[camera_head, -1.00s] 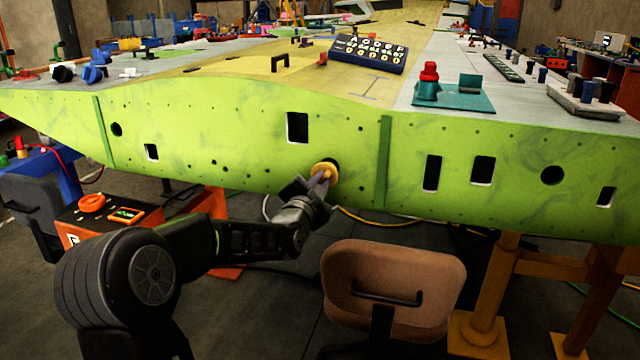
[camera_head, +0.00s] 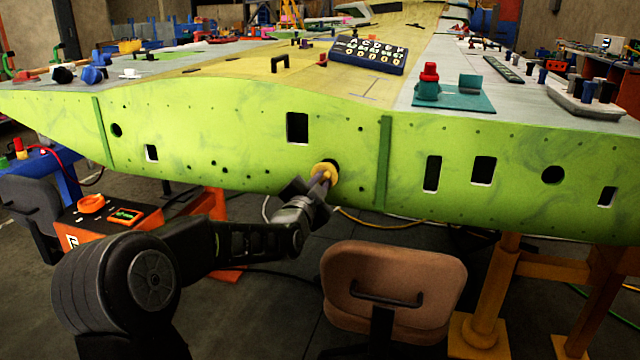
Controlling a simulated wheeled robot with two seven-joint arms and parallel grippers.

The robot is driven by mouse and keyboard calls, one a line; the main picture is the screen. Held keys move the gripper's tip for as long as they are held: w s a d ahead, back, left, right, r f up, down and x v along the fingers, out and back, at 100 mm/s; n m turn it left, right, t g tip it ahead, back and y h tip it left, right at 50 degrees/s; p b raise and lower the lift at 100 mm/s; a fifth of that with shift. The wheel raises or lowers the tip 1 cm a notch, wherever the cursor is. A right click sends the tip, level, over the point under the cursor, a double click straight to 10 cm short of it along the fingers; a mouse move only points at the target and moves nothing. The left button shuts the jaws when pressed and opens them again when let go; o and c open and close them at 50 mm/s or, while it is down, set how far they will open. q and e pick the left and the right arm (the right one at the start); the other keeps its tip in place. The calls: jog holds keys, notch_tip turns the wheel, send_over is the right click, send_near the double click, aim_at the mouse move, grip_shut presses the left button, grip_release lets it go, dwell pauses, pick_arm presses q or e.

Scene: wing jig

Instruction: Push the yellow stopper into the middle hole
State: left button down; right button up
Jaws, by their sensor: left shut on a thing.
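The yellow stopper (camera_head: 325,169) is held at the tip of my left gripper (camera_head: 319,182), which is shut on it. The stopper is in front of a round dark hole (camera_head: 334,166) in the green wing panel (camera_head: 240,130). It covers the left part of that hole, and a dark crescent shows at its right. I cannot tell whether the stopper touches the panel. Another round hole (camera_head: 117,130) is at the far left and one (camera_head: 552,175) at the right. My right gripper is not in view.
A brown chair (camera_head: 393,285) stands in front of the panel, right of my left arm. An orange cart (camera_head: 100,220) is at the left. Yellow trestle legs (camera_head: 490,290) stand at the right. The panel also has several rectangular openings.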

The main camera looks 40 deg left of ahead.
pick_arm(q)
jog(key=shift+w+a, duration=0.1)
jog(key=shift+w, duration=0.2)
jog(key=shift+x, duration=1.9)
jog(key=c, duration=1.4)
grip_release()
jog(key=shift+o, duration=0.2)
jog(key=v, duration=0.8)
jog(key=shift+w, duration=0.1)
